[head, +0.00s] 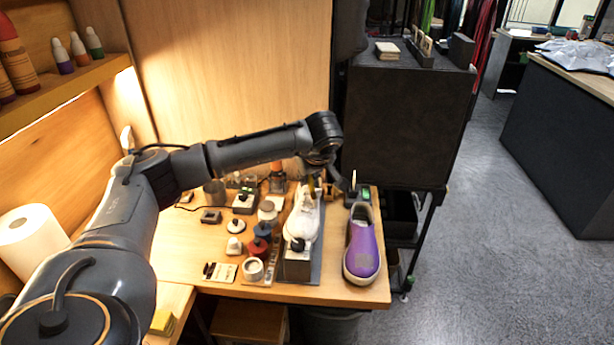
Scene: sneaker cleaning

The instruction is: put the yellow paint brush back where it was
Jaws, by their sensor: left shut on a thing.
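My left arm reaches in from the left across the workbench. My left gripper (328,182) is low over the back of the bench, just behind the white sneaker. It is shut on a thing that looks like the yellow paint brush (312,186). Only a small yellowish part of it shows, and the gripper and wrist hide the rest. I cannot tell whether the brush touches anything below. A thin white upright thing (353,181) stands just right of the gripper, by a dark holder with a green patch. My right gripper is not in view.
The white sneaker (301,217) sits on a stand. A purple shoe (362,250) lies at the bench's right edge. Several small jars, including a red-lidded one (257,248), stand left of the sneaker. A paper roll (30,243) is at far left. A black cabinet (408,125) stands behind.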

